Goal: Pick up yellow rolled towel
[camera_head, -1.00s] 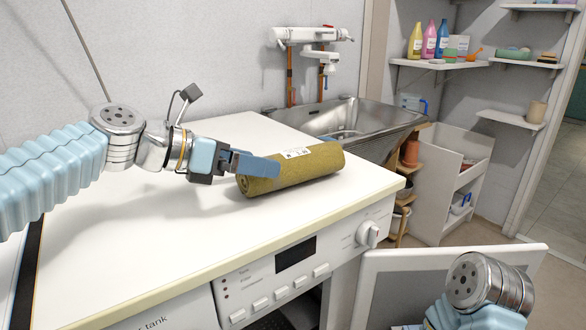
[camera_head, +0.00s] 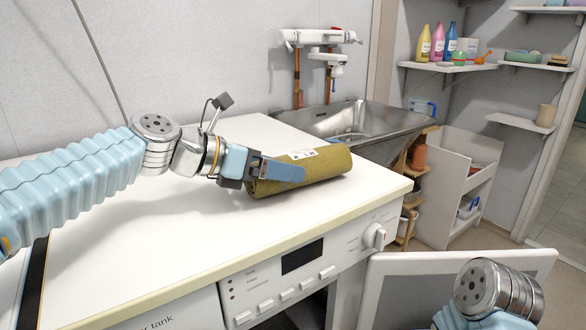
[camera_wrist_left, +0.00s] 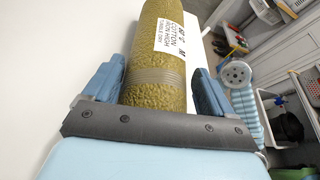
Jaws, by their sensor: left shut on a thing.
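The yellow rolled towel (camera_head: 315,170), an olive-yellow roll with a white label, lies on its side on the white washing machine top (camera_head: 130,260). My left gripper (camera_head: 285,172) is at the roll's left end, with its blue fingers on either side of it. In the left wrist view the towel (camera_wrist_left: 155,75) runs away from me between the two fingers (camera_wrist_left: 155,88), and the gripper is shut on it. The towel appears to rest on the top; I cannot tell if it is slightly raised. My right gripper is out of view; only part of that arm shows at lower right.
A metal sink (camera_head: 365,120) with a white tap (camera_head: 318,38) stands behind the machine. Shelves with bottles (camera_head: 437,42) are at the right. An open white door (camera_head: 385,285) stands out below the machine's front edge. The top left of the towel is clear.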

